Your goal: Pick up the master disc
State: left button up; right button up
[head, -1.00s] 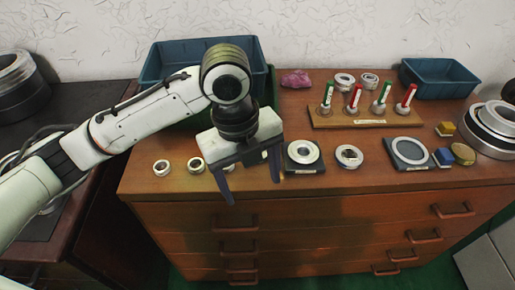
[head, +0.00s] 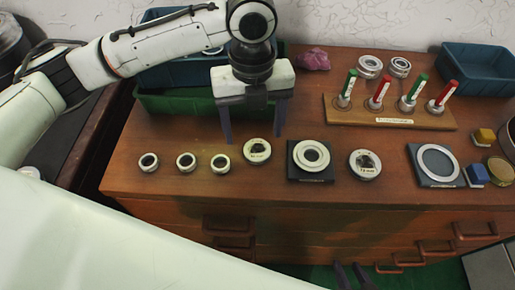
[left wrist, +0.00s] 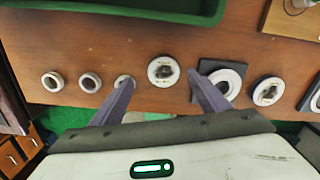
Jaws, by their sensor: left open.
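Two labelled metal discs with dark centres lie on the wooden top; I cannot tell which is the master disc. The left labelled disc (head: 257,151) lies just in front of my left gripper (head: 253,139). The right labelled disc (head: 365,164) lies past a black square plate. My left gripper is open and empty, fingers pointing down. In the left wrist view its fingertips (left wrist: 161,80) flank the left labelled disc (left wrist: 160,83), apart from it. The right labelled disc also shows there (left wrist: 267,91). Dark fingertips of my right gripper (head: 352,275) show low in the head view.
Several small rings (head: 186,161) lie at left. A ring sits on the black plate (head: 311,176). A wooden rack (head: 390,119) holds red and green pegs. A green bin (head: 180,103) stands behind my left gripper, a blue bin (head: 485,70) at back right.

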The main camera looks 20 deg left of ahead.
aim_at(257, 149)
pick_arm(q)
jog(key=f, duration=0.5)
jog(key=shift+d, duration=0.4)
jog(key=shift+r, duration=0.1)
jog(key=c, duration=1.5)
jog(key=shift+o, duration=0.2)
